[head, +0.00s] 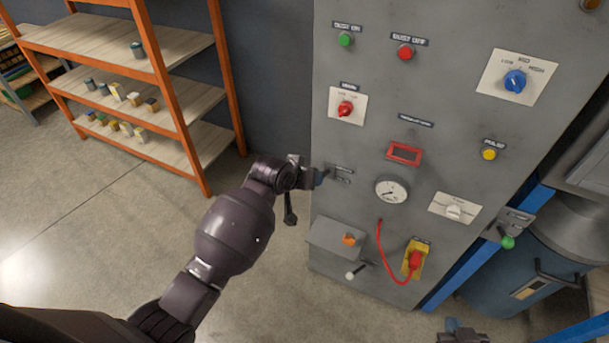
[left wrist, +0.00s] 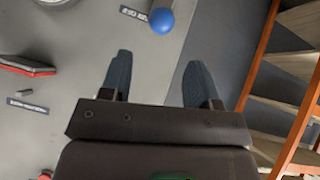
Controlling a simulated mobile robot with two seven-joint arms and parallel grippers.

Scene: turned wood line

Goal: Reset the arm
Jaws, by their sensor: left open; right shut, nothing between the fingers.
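My left gripper (head: 320,177) is in front of the left side of the grey panel (head: 365,150), beside a small label. In the left wrist view its two fingers (left wrist: 158,85) are apart with nothing between them. A blue ball knob (left wrist: 161,20) on the panel shows beyond the fingertips, clear of them. In the head view I cannot make it out apart from the gripper. My right gripper (head: 462,332) shows at the bottom edge, right of centre, partly cut off. It is shut and empty, below the panel and apart from it.
Orange shelving (head: 155,60) stands left. A blue drum (head: 540,265) stands right. Open floor (head: 90,230) lies left.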

